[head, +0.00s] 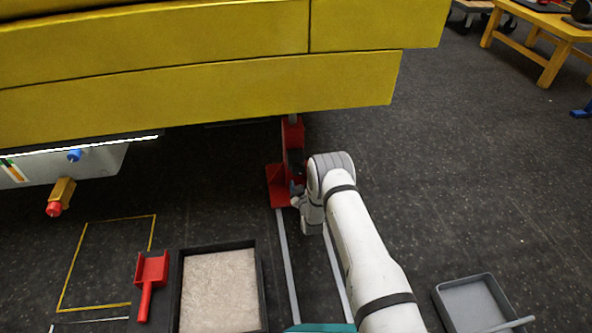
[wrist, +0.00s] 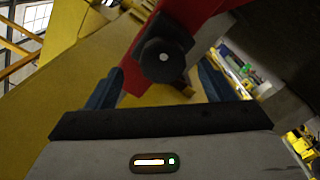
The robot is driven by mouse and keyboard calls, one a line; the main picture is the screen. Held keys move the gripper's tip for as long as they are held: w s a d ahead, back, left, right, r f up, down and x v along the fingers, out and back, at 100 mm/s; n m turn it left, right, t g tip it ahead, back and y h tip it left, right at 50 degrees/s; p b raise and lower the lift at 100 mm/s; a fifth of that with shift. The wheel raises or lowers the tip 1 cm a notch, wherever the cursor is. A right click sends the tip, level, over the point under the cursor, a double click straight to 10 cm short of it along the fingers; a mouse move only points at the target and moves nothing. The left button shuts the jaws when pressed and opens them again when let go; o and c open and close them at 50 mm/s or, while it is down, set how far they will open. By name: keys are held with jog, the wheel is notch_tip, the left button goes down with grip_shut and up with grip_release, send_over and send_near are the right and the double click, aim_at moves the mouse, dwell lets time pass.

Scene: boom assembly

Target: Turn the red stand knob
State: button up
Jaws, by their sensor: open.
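The red stand (head: 291,137) stands on the floor under the yellow boom in the head view. Its red upright also fills the upper middle of the wrist view (wrist: 190,22). The dark stand knob (wrist: 160,58), with a pale dot at its centre, sits on the red upright. My gripper (head: 297,189) is beside the stand in the head view, on its lower right side. In the wrist view my gripper (wrist: 161,70) is open, with one dark blue finger on each side of the knob. I cannot tell whether a finger touches it.
The yellow boom (head: 200,95) hangs low over the stand. On the floor are a tray of pale material (head: 258,300), a red scoop (head: 150,272) and a grey tray (head: 473,302). A grey box (head: 90,165) with a blue knob is at left.

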aim_at(299, 172)
jog(key=w+b, duration=0.1)
jog(key=w, duration=0.1)
jog(key=w+a, duration=0.1)
jog(key=w, duration=0.1)
jog(key=shift+f+b, duration=0.15)
jog(key=shift+b, duration=0.25)
jog(key=shift+w+a, duration=0.25)
jog(key=shift+w, duration=0.4)
jog(key=shift+c, duration=0.6)
jog(key=c, duration=0.9)
jog(key=shift+m, duration=0.3)
